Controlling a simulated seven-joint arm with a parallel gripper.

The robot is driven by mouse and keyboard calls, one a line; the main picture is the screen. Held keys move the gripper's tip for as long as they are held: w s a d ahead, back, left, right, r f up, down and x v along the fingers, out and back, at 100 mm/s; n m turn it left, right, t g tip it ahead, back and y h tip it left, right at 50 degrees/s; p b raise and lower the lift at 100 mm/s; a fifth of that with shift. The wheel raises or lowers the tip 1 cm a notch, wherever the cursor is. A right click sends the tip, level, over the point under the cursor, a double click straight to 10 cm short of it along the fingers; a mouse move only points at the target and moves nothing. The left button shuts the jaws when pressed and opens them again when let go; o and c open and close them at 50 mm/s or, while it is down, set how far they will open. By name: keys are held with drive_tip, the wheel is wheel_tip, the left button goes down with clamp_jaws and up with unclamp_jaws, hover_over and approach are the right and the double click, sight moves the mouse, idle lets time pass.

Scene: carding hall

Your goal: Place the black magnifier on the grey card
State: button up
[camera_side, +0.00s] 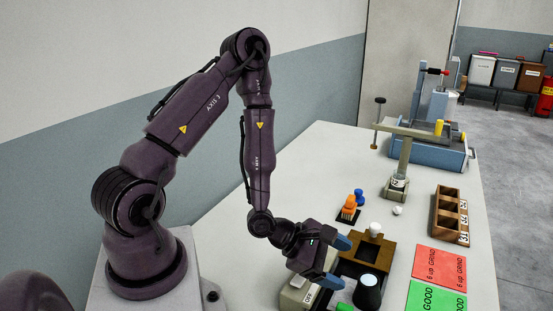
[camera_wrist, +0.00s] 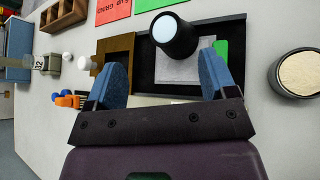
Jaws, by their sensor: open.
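The black magnifier (camera_wrist: 178,42), a dark flared cylinder with a pale round top, stands upright by the far side of the grey card (camera_wrist: 190,72) in the wrist view. Its base overlaps the card there; I cannot tell how much rests on it. The card lies in a black tray (camera_wrist: 146,78). In the side view the magnifier (camera_side: 368,295) is near the bottom edge and the card is hidden. My gripper (camera_wrist: 163,60) is open and empty, its blue fingers either side of the card, with the magnifier beyond the tips. It also shows in the side view (camera_side: 338,262).
A brown wooden frame (camera_side: 384,248) adjoins the tray, with a white knob (camera_side: 375,229) nearby. Red (camera_side: 440,268) and green (camera_side: 437,297) cards lie at right. A compartment box (camera_side: 451,215), an orange brush (camera_side: 349,209) and a stand (camera_side: 401,165) are farther back. A round tin (camera_wrist: 299,73) stands right in the wrist view.

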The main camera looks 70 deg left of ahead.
drive_tip(key=s+a+r+m+g+y, duration=0.1)
drive_tip(key=a+r+m+g+y, duration=0.15)
drive_tip(key=r+m, duration=0.5)
drive_tip(key=a+r+m+g+y, duration=0.1)
drive_tip(key=a+r+m+y, duration=0.2)
drive_tip(key=r+m, duration=0.5)
drive_tip(key=s+d+r+m+g, duration=0.1)
drive_tip(key=s+d+r+m, duration=0.2)
drive_tip(key=s+r+m, duration=0.7)
drive_tip(key=s+m, duration=0.1)
drive_tip(key=s, duration=0.2)
drive_tip(key=shift+d+r+g+h, duration=0.2)
drive_tip(key=shift+r+g+h, duration=0.15)
drive_tip(key=shift+o, duration=0.3)
drive_tip(key=shift+w, duration=0.1)
